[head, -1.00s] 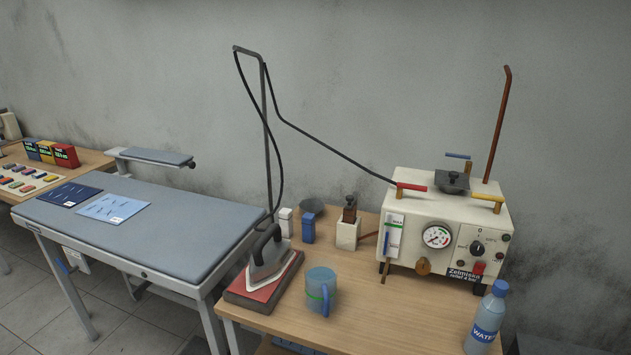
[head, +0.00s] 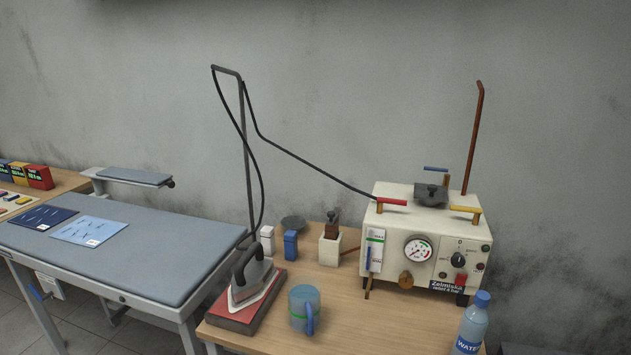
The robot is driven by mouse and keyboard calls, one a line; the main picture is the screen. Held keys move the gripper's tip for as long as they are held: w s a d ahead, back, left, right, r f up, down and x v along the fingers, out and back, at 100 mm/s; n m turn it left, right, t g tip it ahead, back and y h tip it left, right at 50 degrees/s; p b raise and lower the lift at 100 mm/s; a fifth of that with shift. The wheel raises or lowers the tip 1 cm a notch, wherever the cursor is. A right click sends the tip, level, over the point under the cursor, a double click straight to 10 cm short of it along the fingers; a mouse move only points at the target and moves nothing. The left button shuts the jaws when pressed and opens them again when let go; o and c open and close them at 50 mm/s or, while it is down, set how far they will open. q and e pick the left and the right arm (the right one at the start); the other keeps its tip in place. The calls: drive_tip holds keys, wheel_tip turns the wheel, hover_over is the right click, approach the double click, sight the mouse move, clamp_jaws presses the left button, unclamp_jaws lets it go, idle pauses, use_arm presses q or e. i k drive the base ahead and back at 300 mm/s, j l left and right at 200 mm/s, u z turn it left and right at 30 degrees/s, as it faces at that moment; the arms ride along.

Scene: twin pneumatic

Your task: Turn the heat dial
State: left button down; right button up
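The cream steam generator box (head: 396,262) stands at the right end of the wooden table. On its front are a round pressure gauge (head: 417,250), a black dial (head: 457,259) with markings around it, and a red switch (head: 460,279) below that dial. The black dial looks like the heat dial, but its lettering is too small to read. Neither of my grippers shows in the head view.
An iron (head: 254,281) rests on a red pad, beside a blue mug (head: 304,308). A water bottle (head: 471,325) stands at the front right, close before the box. A grey ironing board (head: 130,262) is at left. A brown rod (head: 473,140) rises behind the box.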

sight(457, 260)
drive_tip(key=i+j+u, duration=0.3)
drive_tip(key=j, duration=0.25)
drive_tip(key=i+j+u, duration=0.25)
drive_tip(key=j, duration=0.25)
drive_tip(key=i+j+u, duration=0.3)
drive_tip(key=j, duration=0.15)
drive_tip(key=k+l+z, duration=0.15)
drive_tip(key=z, duration=2.65)
